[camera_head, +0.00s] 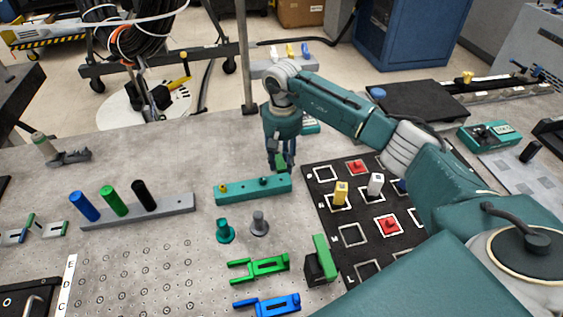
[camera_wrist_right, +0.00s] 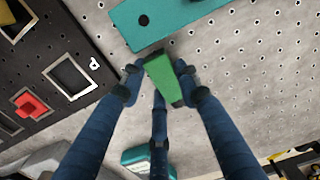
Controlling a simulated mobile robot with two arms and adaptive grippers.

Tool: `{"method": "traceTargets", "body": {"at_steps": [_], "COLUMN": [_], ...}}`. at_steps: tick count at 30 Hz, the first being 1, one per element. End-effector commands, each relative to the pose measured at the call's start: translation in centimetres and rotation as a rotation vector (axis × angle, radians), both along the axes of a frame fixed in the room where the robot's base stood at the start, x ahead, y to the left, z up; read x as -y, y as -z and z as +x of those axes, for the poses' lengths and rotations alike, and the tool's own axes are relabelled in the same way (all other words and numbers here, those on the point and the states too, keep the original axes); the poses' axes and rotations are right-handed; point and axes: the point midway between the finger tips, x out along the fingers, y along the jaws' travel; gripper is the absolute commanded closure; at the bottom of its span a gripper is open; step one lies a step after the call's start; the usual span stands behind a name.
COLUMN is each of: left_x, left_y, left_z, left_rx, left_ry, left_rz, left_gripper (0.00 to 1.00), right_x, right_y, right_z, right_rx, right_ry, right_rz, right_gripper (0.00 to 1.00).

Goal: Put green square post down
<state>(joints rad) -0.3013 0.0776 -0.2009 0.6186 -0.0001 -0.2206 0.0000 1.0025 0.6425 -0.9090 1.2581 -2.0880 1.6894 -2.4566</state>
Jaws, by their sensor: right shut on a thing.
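My right gripper (camera_head: 281,160) hangs over the grey table behind the teal block. Its fingers, seen in the right wrist view (camera_wrist_right: 160,80), are shut on the green square post (camera_wrist_right: 164,80). The post shows as a small green patch between the fingertips in the head view (camera_head: 281,167). I cannot tell whether its lower end touches the table. The black board (camera_head: 352,258) with white square outlines lies to the right of the gripper in the head view. It bears a yellow post (camera_head: 341,192), a white post (camera_head: 375,184) and red pieces (camera_head: 389,225). My left gripper is not in view.
A teal block (camera_head: 253,190) with holes lies just in front of the gripper. A grey rack (camera_head: 178,209) with blue, green and black cylinders stands to the left. Green (camera_head: 260,266) and blue (camera_head: 268,304) brackets lie at the front. Table left of the gripper is mostly bare.

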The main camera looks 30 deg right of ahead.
Motion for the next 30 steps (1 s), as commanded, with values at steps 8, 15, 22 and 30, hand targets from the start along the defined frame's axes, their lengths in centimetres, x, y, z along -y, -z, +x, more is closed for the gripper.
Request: {"method": "traceTargets", "body": {"at_steps": [8,15,22,30], "left_x": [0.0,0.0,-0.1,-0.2], "left_y": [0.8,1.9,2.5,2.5], "left_z": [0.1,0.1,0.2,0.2], "left_rx": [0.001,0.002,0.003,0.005], "left_ry": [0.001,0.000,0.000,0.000], "left_rz": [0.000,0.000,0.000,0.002], "left_gripper": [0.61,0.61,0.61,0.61], "right_x": [0.1,0.0,0.0,0.0], "right_y": [-3.6,-9.5,-14.8,-18.6], "right_z": [0.2,0.2,0.1,0.1], "right_rx": [0.007,0.007,0.005,0.002], "right_ry": [0.000,0.000,0.000,0.000], "right_rz": [-0.001,-0.001,0.000,0.000], "right_gripper": [1.00,1.00,1.00,1.00]}}
